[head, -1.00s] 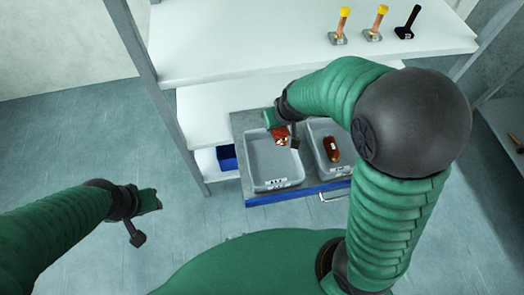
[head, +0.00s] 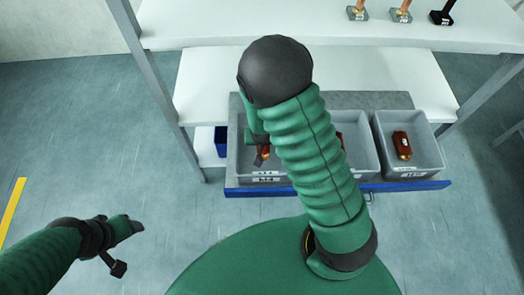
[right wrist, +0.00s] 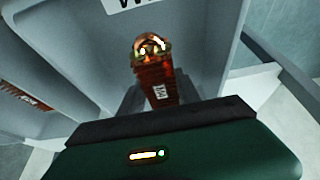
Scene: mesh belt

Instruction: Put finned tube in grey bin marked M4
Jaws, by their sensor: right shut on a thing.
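My right gripper (right wrist: 155,97) is shut on an orange-red finned tube (right wrist: 162,75) with a white tag and a shiny end. In the head view the tube (head: 265,151) shows as a small orange patch at the left grey bin (head: 239,140), partly hidden by my arm. That bin's front label seems to read M4, but it is small. The right wrist view shows the tube in front of a grey bin wall (right wrist: 80,45); I cannot tell its height above the floor. My left gripper (head: 122,245) is away over the floor at left, its jaws unclear.
A middle grey bin (head: 371,140), mostly behind my arm, shows an orange item. A right grey bin (head: 436,150) holds an orange-red tube (head: 402,145). The bins stand on a blue-edged tray (head: 420,186) below white shelves (head: 385,75). A small blue bin (head: 220,140) is at left.

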